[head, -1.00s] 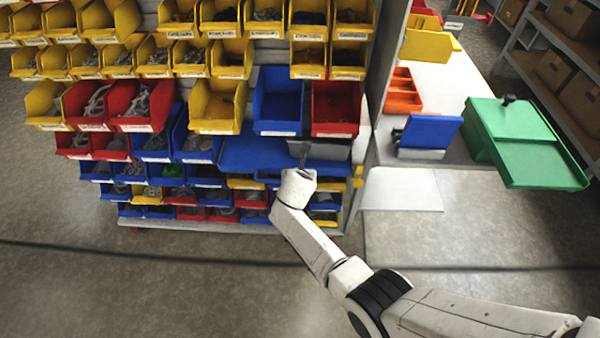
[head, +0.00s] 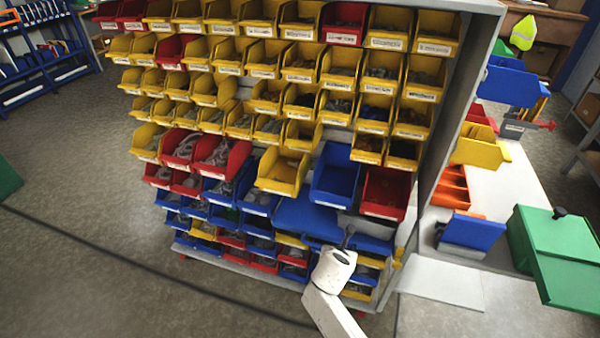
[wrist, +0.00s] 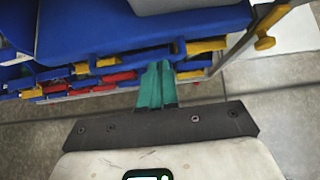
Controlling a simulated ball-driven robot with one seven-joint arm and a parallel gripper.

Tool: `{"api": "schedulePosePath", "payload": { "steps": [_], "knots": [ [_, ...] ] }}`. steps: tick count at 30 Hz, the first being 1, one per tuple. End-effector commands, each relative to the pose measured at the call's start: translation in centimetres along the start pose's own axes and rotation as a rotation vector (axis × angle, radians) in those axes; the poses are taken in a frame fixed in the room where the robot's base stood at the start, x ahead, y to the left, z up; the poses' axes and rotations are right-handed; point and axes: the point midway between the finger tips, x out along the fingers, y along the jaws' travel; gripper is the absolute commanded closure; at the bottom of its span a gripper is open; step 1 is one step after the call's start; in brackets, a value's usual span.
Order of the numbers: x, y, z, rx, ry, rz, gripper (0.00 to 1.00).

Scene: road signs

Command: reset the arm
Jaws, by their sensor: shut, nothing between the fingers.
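My gripper (head: 347,236) is in front of the lower right part of the bin rack, close to a blue surface (head: 308,218) that juts out below the larger bins. In the wrist view my gripper (wrist: 157,68) shows its teal fingers closed together with nothing between them. The fingers point toward the rack's lower rows, below a blue panel (wrist: 150,28) at the top of the view. Whether the fingertips touch the rack I cannot tell.
Above my gripper are an open blue bin (head: 335,180) and a red bin (head: 385,195). To the right are a white table (head: 505,185), an orange tray (head: 453,187) and a green box (head: 560,250). The floor (head: 90,190) to the left is largely clear.

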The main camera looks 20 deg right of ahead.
Motion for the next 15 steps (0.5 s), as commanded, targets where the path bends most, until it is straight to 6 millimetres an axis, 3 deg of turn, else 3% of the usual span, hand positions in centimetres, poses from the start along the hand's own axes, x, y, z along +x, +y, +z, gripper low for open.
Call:
{"api": "schedulePosePath", "payload": {
  "steps": [4,7,11,15],
  "knots": [
    [0.0,0.0,-0.1,-0.001,0.000,0.000,1.00],
    [-0.5,-1.5,-0.8,0.120,0.018,-0.025,1.00],
    [-2.3,-5.2,-2.6,0.447,0.063,-0.093,1.00],
    [-5.6,-9.8,-5.5,0.883,0.128,-0.197,1.00]
  ]
}}
